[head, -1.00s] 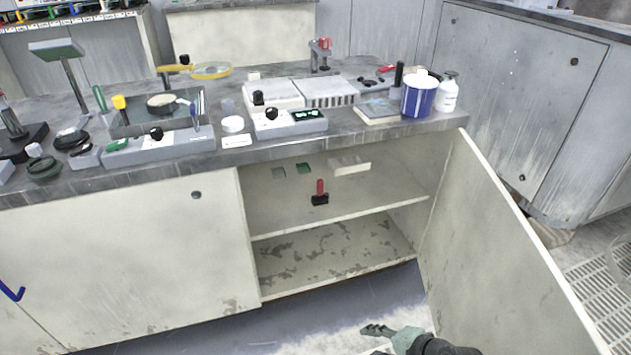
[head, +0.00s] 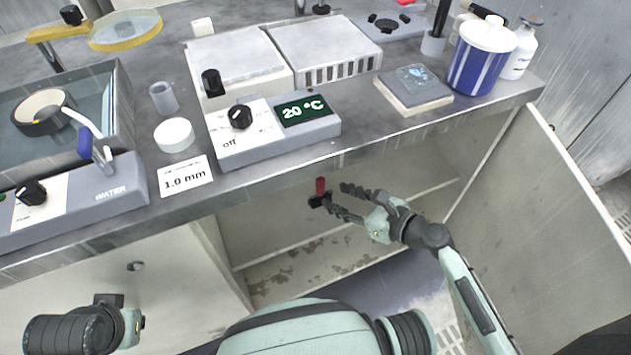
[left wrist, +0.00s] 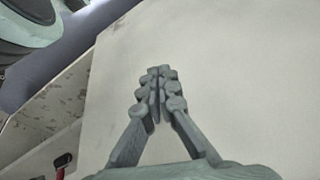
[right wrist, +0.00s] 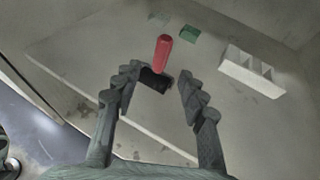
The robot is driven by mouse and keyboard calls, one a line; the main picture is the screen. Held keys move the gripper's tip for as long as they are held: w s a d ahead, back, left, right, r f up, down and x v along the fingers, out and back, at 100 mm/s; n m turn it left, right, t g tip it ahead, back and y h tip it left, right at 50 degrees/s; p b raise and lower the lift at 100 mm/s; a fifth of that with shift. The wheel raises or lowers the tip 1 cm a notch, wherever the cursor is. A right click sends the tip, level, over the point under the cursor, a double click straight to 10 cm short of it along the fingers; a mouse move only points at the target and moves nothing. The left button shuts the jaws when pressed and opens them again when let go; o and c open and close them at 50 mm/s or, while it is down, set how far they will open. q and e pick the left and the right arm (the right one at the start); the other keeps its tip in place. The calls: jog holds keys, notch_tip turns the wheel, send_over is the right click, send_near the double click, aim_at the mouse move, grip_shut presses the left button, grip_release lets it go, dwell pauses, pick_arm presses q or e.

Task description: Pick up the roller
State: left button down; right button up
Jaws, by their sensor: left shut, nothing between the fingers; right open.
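The roller, with a red handle (head: 320,186) and a black head, stands on the cabinet's upper shelf. In the right wrist view its red handle (right wrist: 163,52) points up and away, with the black head between and just beyond my fingertips. My right gripper (head: 338,197) is open and empty, reaching into the cabinet from the right, close to the roller. In the right wrist view its fingertips (right wrist: 157,80) lie either side of the black head; contact is unclear. My left gripper (left wrist: 156,82) is shut and empty in front of a pale panel. The roller (left wrist: 61,163) shows at that view's lower left.
The counter edge (head: 380,150) overhangs the shelf. The open cabinet door (head: 560,210) stands to the right. A white slotted block (right wrist: 250,72) and green pieces (right wrist: 189,34) lie farther back on the shelf. A temperature unit (head: 270,125) sits on the counter above.

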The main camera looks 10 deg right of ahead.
aim_at(323, 191)
jog(key=shift+x, duration=0.95)
jog(key=b+x, duration=0.1)
jog(key=x, duration=0.3)
jog(key=shift+w+a+f, duration=0.15)
jog(key=shift+a, duration=0.05)
jog(key=shift+w+a+f, duration=0.1)
jog(key=shift+w+a, duration=0.05)
jog(key=shift+w, duration=0.15)
pick_arm(q)
jog(key=r, duration=0.2)
jog(key=shift+d+r+t, duration=0.3)
jog(key=shift+r+t, duration=0.05)
jog(key=shift+t, duration=0.05)
pick_arm(e)
jog(key=shift+c, duration=0.3)
grip_shut()
